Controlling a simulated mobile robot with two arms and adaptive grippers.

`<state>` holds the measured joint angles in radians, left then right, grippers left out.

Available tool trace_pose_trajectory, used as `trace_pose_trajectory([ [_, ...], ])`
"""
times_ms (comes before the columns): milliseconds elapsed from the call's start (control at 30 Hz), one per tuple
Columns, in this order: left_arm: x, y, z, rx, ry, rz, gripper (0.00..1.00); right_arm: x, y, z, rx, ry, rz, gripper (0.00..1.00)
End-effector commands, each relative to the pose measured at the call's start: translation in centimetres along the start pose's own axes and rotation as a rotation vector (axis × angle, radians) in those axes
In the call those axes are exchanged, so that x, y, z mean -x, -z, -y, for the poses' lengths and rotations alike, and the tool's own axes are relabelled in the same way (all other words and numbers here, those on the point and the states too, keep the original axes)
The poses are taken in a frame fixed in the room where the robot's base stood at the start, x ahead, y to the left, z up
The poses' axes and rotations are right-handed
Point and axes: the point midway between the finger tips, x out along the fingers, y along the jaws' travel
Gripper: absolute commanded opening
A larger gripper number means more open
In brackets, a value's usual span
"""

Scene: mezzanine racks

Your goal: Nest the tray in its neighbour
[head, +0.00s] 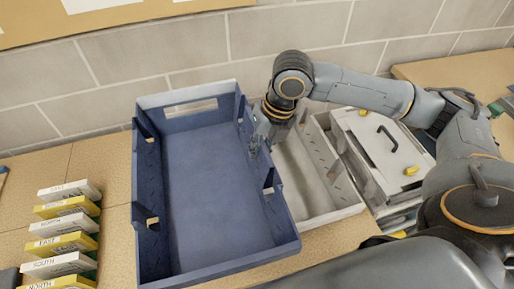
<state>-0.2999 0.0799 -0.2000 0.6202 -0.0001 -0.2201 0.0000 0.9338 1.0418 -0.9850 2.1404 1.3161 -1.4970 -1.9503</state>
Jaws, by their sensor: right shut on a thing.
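A large blue tray (215,190), empty, with notched side walls and a slot in its far wall, fills the middle left of the head view. My right gripper (256,145) is shut on the blue tray's right wall, near its far end. A pale grey tray (318,185) is just right of the blue tray, whose right wall hides part of it. The grey tray looks empty where it shows. I cannot tell whether the blue tray rests on the table or is held above it. My left gripper is not in view.
A light grey box with a black-handled lid (388,143) and yellow pieces on it stands right of the grey tray. Several white and yellow labelled boxes (62,222) line the left. A block wall (200,60) closes the back. The tan table (40,165) has bare room at left.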

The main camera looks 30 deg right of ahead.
Motion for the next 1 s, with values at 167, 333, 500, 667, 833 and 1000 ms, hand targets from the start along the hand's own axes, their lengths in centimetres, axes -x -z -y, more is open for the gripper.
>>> trace_pose_trajectory([
  [167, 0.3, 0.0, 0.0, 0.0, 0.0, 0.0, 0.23, 0.3, -0.3, 0.4, -0.002, -0.003, 0.003, 0.0],
  [333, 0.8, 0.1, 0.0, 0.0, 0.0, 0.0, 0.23, 0.7, -0.9, 2.1, -0.004, -0.002, 0.002, 0.0],
  [500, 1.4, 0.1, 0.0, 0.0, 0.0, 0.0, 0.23, 1.1, -1.6, 3.8, -0.003, -0.002, 0.003, 0.0],
  [667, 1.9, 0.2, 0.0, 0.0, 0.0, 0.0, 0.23, 1.4, -2.2, 5.4, -0.004, -0.003, 0.003, 0.0],
  [833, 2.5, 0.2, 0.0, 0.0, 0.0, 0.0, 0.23, 1.7, -2.9, 7.1, -0.003, -0.002, 0.003, 0.0],
  [1000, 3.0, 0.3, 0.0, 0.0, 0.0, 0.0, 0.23, 2.1, -3.6, 8.8, -0.004, -0.002, 0.002, 0.0],
])
